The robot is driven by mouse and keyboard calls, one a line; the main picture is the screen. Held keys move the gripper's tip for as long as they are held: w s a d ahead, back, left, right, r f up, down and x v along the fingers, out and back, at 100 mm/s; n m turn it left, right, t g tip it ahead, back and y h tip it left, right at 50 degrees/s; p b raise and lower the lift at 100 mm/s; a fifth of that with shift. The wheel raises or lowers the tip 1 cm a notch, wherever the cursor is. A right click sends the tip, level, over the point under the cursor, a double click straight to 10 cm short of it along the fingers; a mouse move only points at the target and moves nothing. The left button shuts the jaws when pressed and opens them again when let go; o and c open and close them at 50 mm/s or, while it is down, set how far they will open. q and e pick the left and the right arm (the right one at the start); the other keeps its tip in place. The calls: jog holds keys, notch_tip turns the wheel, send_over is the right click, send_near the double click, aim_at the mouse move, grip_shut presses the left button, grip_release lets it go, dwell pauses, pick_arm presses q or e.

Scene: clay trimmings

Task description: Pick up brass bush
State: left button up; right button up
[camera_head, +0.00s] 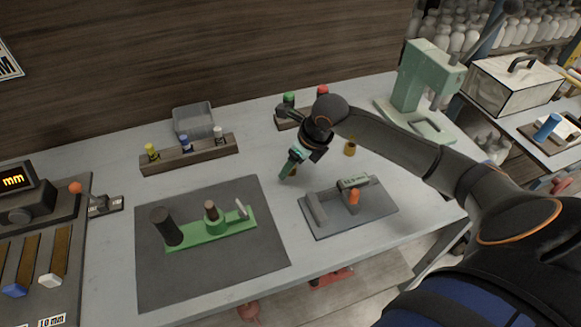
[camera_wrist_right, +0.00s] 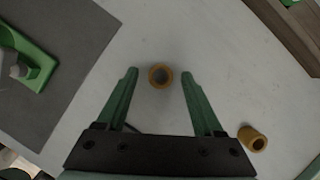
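One brass bush (camera_wrist_right: 152,83), a short yellow-brown ring with a dark bore, stands on the pale bench in the right wrist view. It is between and just beyond the tips of my right gripper (camera_wrist_right: 159,74), whose two green fingers are wide apart and empty. In the head view the right gripper (camera_head: 288,168) points down over the bench and mostly hides this bush. A second brass bush (camera_wrist_right: 247,134) is to the right of the fingers in the wrist view; it also shows in the head view (camera_head: 349,149). My left gripper is not in view.
A dark mat (camera_head: 165,285) with a green fixture (camera_head: 195,238) lies left of the gripper. A grey plate (camera_head: 325,228) with an orange-topped post is in front. Wooden racks (camera_head: 180,163) and a green press (camera_head: 412,80) stand behind. Bench around the bushes is clear.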

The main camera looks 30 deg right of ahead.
grip_shut()
dwell(0.3)
jog(key=shift+r, duration=0.2)
